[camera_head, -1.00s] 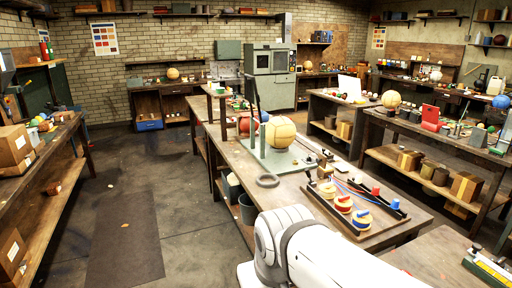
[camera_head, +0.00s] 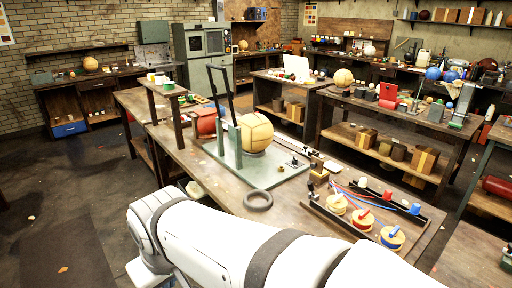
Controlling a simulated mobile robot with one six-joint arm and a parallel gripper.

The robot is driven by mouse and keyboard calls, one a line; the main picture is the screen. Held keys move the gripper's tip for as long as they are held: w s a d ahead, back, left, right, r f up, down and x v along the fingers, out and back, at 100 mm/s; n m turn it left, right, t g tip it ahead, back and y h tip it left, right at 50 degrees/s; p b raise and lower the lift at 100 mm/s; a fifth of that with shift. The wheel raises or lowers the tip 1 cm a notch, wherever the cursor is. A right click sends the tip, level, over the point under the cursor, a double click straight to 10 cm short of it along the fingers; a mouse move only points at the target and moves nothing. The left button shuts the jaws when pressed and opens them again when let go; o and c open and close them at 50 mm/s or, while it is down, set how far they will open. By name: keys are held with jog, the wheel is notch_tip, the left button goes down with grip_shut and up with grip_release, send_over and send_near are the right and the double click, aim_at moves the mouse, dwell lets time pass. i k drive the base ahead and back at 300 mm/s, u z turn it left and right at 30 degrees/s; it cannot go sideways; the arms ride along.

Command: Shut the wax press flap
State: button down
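I cannot tell for sure which thing is the wax press or its flap. A grey-green stand (camera_head: 232,148) with two uprights stands on a base plate on the wooden workbench (camera_head: 205,178). A tall dark frame (camera_head: 214,103) rises slightly tilted from it. A tan leather ball (camera_head: 257,131) rests by the uprights. A grey cabinet-like machine (camera_head: 194,44) with windowed, seemingly closed front stands at the back wall. My white arm crosses the bottom of the view, short of the workbench items. My gripper is outside the frame.
A dark ring (camera_head: 258,200) lies near the bench's front edge. A board with several coloured spools (camera_head: 363,219) sits at its right end. A table with a red stand (camera_head: 391,96) stands to the right. Open floor (camera_head: 75,185) lies at left.

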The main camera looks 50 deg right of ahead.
aim_at(316, 164)
jog(key=z, duration=0.4)
jog(key=i, duration=1.05)
jog(key=z, duration=0.65)
jog(key=k, duration=0.95)
jog(key=z, duration=0.2)
jog(key=i, duration=0.95)
jog(key=u, duration=0.1)
